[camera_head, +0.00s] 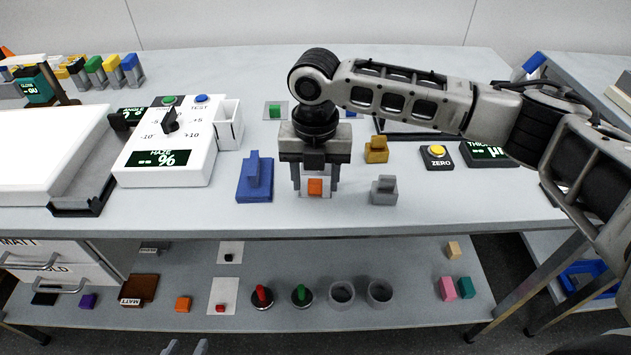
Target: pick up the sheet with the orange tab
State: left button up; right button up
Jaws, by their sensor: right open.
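The sheet with the orange tab (315,187) lies on the table near its front edge; its pale sheet is largely hidden by my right gripper. My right gripper (316,182) points down over it, with its two open fingers on either side of the orange tab. I cannot tell whether the fingers touch it. What looks like my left gripper (186,347) shows only as grey tips at the bottom edge, in front of the lower shelf, and its opening is unclear.
A blue block-shaped holder (254,178) stands left of the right gripper, a grey one (383,190) and a gold one (376,150) to its right. A haze meter (167,147) stands further left. A sheet with a green tab (275,110) lies behind.

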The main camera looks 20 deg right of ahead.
jog(key=c, duration=1.1)
jog(key=shift+o, duration=0.2)
jog(key=shift+r, duration=0.15)
